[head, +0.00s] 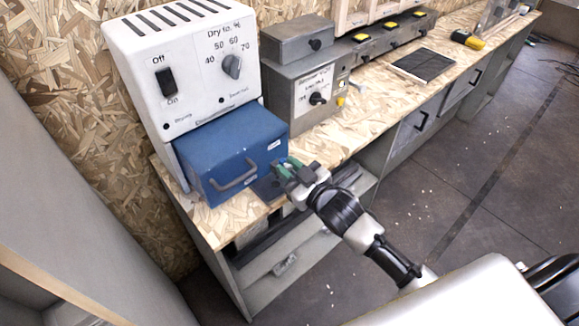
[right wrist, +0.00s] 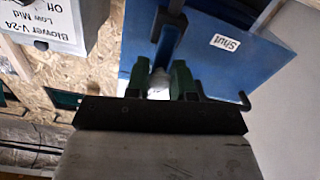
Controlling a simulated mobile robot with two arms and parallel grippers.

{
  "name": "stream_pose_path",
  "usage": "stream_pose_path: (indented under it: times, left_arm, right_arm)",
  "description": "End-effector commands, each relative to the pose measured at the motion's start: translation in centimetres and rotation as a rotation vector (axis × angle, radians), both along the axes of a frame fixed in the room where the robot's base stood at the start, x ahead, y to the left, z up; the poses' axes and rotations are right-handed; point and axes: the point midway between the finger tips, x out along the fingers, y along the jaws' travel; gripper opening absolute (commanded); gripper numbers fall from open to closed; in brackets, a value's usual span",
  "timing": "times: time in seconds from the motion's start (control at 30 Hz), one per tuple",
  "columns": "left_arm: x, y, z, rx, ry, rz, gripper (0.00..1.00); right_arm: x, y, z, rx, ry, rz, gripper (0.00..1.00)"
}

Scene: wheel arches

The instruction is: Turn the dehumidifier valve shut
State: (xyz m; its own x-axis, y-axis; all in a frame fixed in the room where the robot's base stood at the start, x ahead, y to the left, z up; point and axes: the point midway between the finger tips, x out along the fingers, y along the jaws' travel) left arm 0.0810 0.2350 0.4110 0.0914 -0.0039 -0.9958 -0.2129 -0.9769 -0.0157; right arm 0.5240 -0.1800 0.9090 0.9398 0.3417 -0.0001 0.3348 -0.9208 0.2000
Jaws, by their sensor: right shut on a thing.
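The white dehumidifier (head: 190,75) stands on the left end of the workbench, with an Off/On switch and a dial on its front. A blue tank (head: 225,150) with a grey handle sits below its panel. The valve shows in the right wrist view as a blue lever (right wrist: 166,46) with a pale end, beside a "Shut" label (right wrist: 224,42) on the blue face. My right gripper (head: 292,170) is at the tank's right side, its green fingers (right wrist: 162,80) shut around the valve's pale end. In the head view the gripper hides the valve. My left gripper is out of view.
A grey blower box (head: 303,95) with a knob stands right of the dehumidifier and also shows in the right wrist view (right wrist: 48,30). A dark panel (head: 424,65) and a yellow-black tool (head: 468,39) lie farther along the bench.

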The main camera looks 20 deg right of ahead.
Motion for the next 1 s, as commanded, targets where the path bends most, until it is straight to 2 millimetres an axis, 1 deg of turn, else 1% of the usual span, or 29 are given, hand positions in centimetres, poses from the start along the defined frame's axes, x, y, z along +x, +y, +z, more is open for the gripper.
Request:
stream_pose_path:
  times: [0.27,0.5,1.0]
  left_arm:
    - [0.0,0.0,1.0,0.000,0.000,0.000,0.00]
    - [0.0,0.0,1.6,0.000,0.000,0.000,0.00]
    - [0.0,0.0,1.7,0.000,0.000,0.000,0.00]
  right_arm:
    - [-0.2,0.5,0.1,-0.164,-0.060,-0.001,0.00]
    - [-0.4,1.2,-0.2,-0.376,-0.135,-0.001,0.00]
    - [-0.8,2.3,-1.3,-0.823,-0.299,-0.002,0.00]
